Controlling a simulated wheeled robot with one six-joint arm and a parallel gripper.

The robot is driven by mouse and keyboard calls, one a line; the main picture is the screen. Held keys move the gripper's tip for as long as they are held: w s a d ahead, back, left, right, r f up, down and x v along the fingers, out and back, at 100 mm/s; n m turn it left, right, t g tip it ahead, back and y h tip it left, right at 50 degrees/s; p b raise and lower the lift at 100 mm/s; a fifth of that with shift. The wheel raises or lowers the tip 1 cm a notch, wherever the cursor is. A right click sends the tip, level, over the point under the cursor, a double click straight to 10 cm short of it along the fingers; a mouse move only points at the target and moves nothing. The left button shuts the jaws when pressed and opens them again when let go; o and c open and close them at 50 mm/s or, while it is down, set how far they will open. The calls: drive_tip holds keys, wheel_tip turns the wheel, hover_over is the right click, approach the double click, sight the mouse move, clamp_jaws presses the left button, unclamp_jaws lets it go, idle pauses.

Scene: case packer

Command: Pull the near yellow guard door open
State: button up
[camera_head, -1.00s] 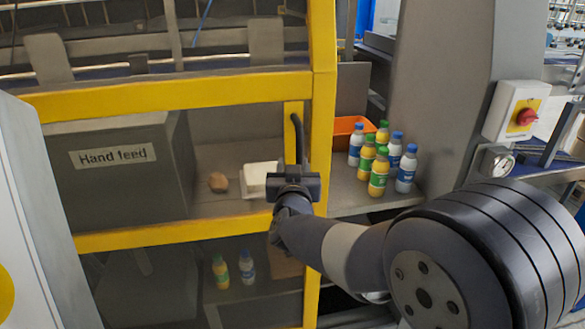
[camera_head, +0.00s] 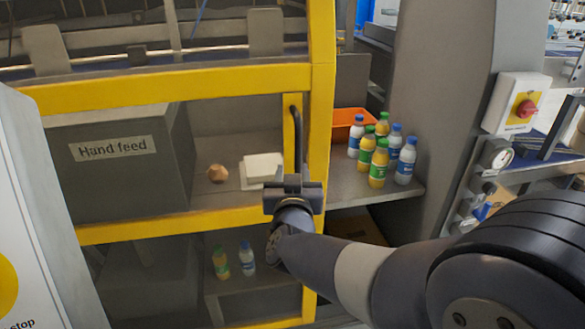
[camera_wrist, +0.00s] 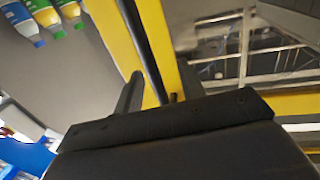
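The near yellow guard door (camera_head: 170,88) has a yellow frame with clear panels and looks closed against the yellow post (camera_head: 322,120). Its black upright handle (camera_head: 297,130) is on the yellow strip at its right side. My gripper (camera_head: 292,184) is at the handle's lower end in the head view and hides that end. In the wrist view, the handle (camera_wrist: 143,45) runs down toward the space between my fingertips (camera_wrist: 152,90). The fingers stand apart, with yellow frame showing between the left finger and the handle. I see no firm hold.
Several bottles (camera_head: 378,165) and an orange bin (camera_head: 346,124) stand on the shelf right of the post. A grey machine column with a red switch (camera_head: 525,109) is further right. A white stop panel (camera_head: 35,200) is at the left. Behind the door are a Hand feed box (camera_head: 110,150) and white block.

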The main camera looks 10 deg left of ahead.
drive_tip(key=s+p, duration=0.1)
drive_tip(key=s, duration=0.5)
drive_tip(key=shift+s+d, duration=0.2)
drive_tip(key=shift+d, duration=0.2)
drive_tip(key=shift+c, duration=0.5)
